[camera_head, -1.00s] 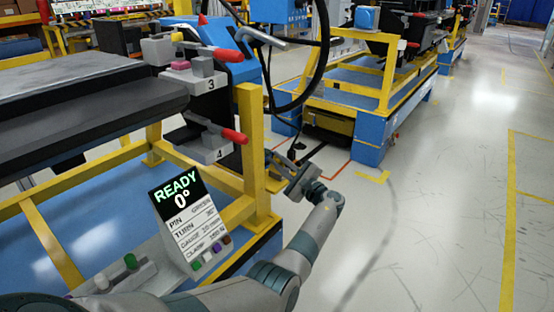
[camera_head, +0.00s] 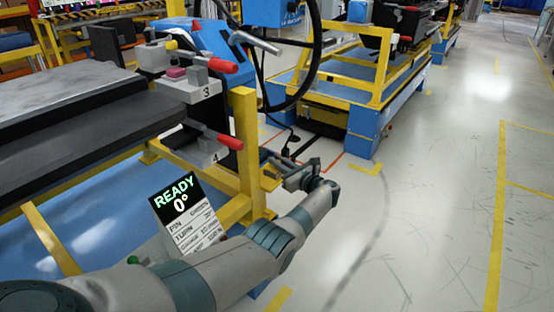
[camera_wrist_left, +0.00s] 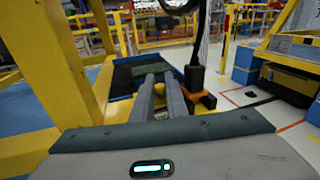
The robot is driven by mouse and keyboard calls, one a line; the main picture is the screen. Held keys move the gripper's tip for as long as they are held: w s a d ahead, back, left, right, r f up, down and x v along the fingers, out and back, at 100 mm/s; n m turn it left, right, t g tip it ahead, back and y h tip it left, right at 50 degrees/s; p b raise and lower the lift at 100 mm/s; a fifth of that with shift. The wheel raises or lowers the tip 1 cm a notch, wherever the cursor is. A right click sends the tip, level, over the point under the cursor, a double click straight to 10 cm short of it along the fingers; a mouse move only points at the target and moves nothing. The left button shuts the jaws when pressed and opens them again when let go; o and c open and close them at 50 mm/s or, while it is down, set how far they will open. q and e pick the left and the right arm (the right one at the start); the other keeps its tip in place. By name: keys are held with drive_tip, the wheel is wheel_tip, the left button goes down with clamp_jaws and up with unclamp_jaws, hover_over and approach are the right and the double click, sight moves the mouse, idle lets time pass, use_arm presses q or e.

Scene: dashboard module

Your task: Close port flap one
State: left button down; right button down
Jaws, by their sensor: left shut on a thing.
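My left gripper (camera_head: 275,162) reaches in low beside the yellow frame post, just right of the clamp marked 4 in the head view. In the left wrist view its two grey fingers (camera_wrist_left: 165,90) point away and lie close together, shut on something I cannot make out. A black plug-like part on a cable (camera_wrist_left: 195,76) stands just right of the fingertips, with an orange piece near it. I cannot pick out port flap one in either view. My right gripper is not in view.
A yellow post (camera_head: 246,140) stands close left of my gripper. A sign reading READY 0° (camera_head: 184,212) is partly behind my arm. The floor to the right is clear.

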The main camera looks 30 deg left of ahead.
use_arm(q)
drive_tip(key=shift+f+m, duration=0.25)
drive_tip(key=shift+m, duration=0.15)
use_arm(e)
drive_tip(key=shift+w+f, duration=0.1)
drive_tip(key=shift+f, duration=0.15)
use_arm(q)
drive_tip(key=c, duration=1.7)
unclamp_jaws()
drive_tip(key=shift+d, duration=0.1)
drive_tip(key=shift+c, duration=0.2)
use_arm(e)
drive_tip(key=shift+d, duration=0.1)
use_arm(q)
drive_tip(key=shift+d, duration=0.1)
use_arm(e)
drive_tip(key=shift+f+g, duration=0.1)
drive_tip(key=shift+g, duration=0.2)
